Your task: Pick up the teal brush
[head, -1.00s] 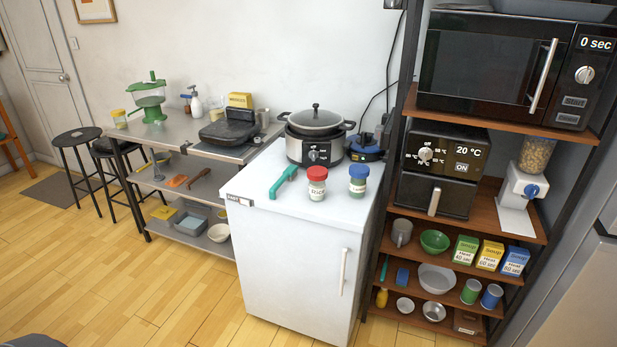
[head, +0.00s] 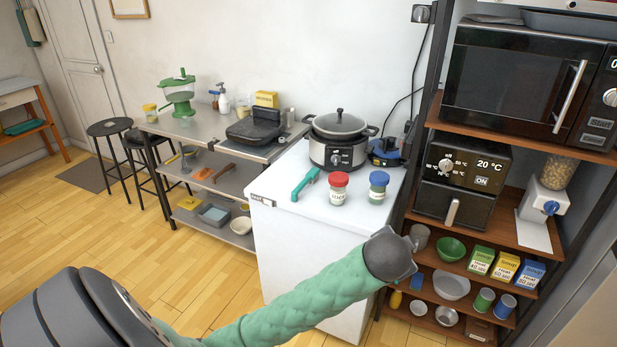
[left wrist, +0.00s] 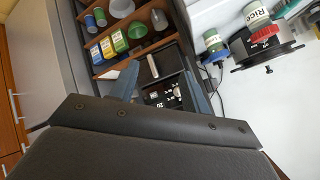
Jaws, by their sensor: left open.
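A teal brush (head: 304,184) lies on the white top of the low cabinet (head: 335,215), left of the red-lidded jar, its length slanting away from me. My left arm reaches in from below, and its dark end with the gripper (head: 395,260) is in front of the cabinet's right side and the shelf, right of and nearer than the brush. The fingers of my left gripper (left wrist: 163,88) stand apart and empty in the left wrist view. The brush cannot be made out there. My right gripper is not in view.
A red-lidded jar (head: 338,189) and a blue-lidded jar (head: 378,187) stand right of the brush, with a cooker (head: 338,140) behind them. The wooden shelf (head: 510,231) with boxes, bowls and cans is at right. A metal table (head: 193,127) is at left.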

